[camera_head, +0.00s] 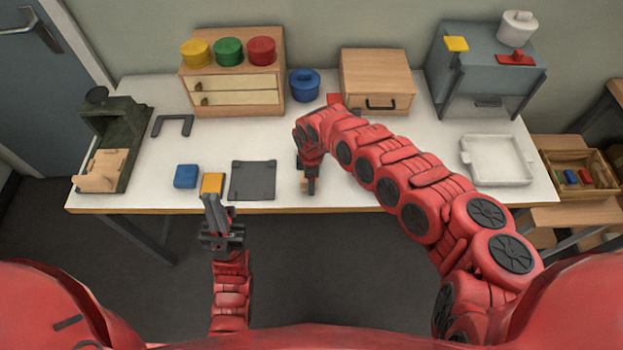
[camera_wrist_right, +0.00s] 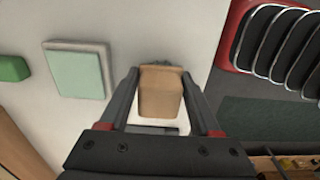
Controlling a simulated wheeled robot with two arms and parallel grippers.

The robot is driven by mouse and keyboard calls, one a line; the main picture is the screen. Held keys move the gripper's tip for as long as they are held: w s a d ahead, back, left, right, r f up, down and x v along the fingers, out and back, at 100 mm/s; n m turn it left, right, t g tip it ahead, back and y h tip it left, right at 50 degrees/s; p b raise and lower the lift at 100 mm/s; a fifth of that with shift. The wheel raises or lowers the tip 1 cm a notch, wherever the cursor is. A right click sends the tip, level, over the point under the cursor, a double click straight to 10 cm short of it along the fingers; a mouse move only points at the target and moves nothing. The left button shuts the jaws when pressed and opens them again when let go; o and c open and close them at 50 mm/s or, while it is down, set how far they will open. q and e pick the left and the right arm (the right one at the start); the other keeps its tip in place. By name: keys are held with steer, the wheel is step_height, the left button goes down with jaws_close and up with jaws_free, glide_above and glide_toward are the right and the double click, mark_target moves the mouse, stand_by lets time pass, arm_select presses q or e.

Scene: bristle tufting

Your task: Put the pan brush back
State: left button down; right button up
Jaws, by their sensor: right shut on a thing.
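A tan wooden block (camera_wrist_right: 161,92), which may be the pan brush's body, sits between the fingers of my right gripper (camera_wrist_right: 165,112); I see no bristles on it. In the head view my right gripper (camera_head: 311,185) points down at the table's front edge, just right of the dark square plate, with a bit of the tan block (camera_head: 303,184) showing beside it. My left gripper (camera_head: 219,208) is in front of the table edge, close to the orange block (camera_head: 212,183). Its fingers look apart, with nothing seen between them.
The white table (camera_head: 235,145) bears a blue block (camera_head: 186,176), a dark plate (camera_head: 252,181), a green machine (camera_head: 110,130), a drawer cabinet (camera_head: 235,90), a blue pot (camera_head: 304,84), a wooden box (camera_head: 377,80), a grey stand (camera_head: 480,65) and a white tray (camera_head: 495,160).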

steer(key=shift+f, duration=0.15)
steer(key=o, duration=1.2)
steer(key=shift+w+r, duration=0.1)
steer(key=shift+r, duration=0.2)
step_height(320, 180, up, 8)
steer(key=shift+f+b, duration=0.1)
steer(key=shift+b, duration=0.55)
steer(key=shift+r+p, duration=0.55)
steer(key=shift+r, duration=1.45)
